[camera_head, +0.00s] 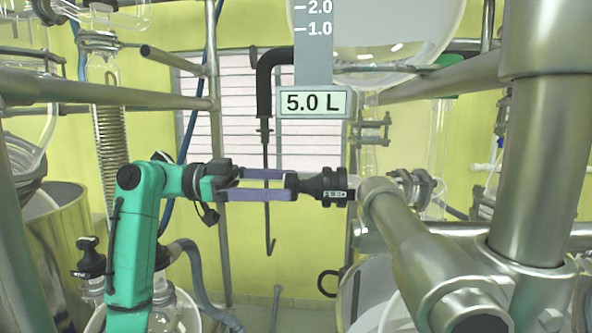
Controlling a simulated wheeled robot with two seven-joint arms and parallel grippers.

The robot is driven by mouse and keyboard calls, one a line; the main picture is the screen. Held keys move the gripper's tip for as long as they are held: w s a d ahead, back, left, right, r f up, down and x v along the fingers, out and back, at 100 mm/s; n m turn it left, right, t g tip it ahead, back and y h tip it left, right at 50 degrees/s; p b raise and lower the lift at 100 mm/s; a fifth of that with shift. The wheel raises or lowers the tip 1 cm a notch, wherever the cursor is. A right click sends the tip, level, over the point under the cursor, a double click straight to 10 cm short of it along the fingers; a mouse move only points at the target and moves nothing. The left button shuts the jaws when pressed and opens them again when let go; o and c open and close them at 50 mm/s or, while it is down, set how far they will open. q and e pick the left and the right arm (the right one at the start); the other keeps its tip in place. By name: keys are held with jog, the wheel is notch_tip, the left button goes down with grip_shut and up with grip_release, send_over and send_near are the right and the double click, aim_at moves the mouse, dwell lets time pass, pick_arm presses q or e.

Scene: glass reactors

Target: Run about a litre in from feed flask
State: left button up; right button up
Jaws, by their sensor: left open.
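My left gripper (292,184), on a green arm from the lower left, has two purple fingers pointing right. The fingers are apart, with their tips beside the narrow left end of a black valve handle (326,187); contact cannot be told. The handle carries a small white label and sits left of a metal pipe. A large round glass vessel (410,35) is cut off at the top right; I cannot tell whether it is the feed flask. A grey scale (313,50) marked 2.0 and 1.0 hangs before it, above a readout (314,103) showing 5.0 L. My right gripper is not in view.
Thick metal frame pipes (541,150) fill the right side. A black hooked rod (267,190) hangs behind my left gripper. A glass coil condenser (110,140) and a metal pot (65,245) stand at the left. A grey hose (195,275) runs low.

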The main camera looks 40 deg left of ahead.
aim_at(295, 185)
pick_arm(q)
jog(key=shift+p+x, duration=0.4)
jog(key=shift+x, duration=0.7)
jog(key=shift+w+d, duration=0.3)
jog(key=shift+w, duration=0.1)
jog(key=shift+a+f, duration=0.1)
jog(key=c, duration=1.4)
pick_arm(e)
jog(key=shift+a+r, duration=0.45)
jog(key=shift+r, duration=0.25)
pick_arm(q)
jog(key=shift+n, duration=0.4)
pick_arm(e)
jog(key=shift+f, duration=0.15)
